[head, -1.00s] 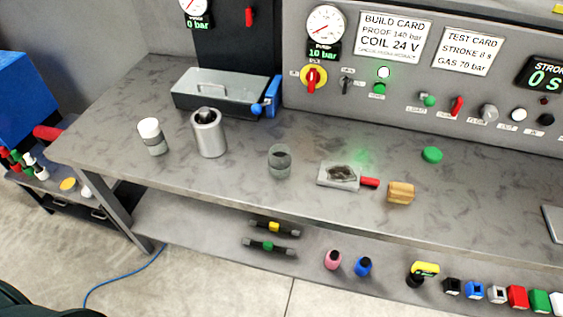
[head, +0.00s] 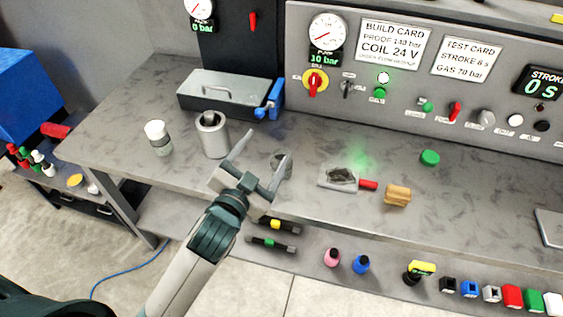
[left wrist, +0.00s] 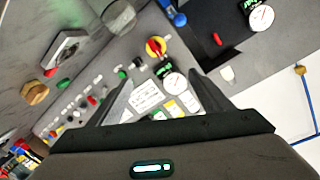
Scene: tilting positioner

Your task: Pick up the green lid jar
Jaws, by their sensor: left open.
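A clear glass jar (head: 282,158) stands on the bench, partly hidden behind my left gripper; no lid shows on it. It also shows at the top of the left wrist view (left wrist: 119,16), cut off by the edge. A round green lid (head: 430,158) lies by itself on the bench to the right. My left gripper (head: 263,153) is open and empty, in front of the jar in the head view. Its fingers also show in the left wrist view (left wrist: 160,80), with the jar off to one side. I cannot tell how high the gripper is. My right gripper is not in view.
A grey box (head: 228,93) is behind. A plate with a red handle (head: 338,178) and a wooden block (head: 397,195) lie to the right. The control panel (head: 455,95) rises behind.

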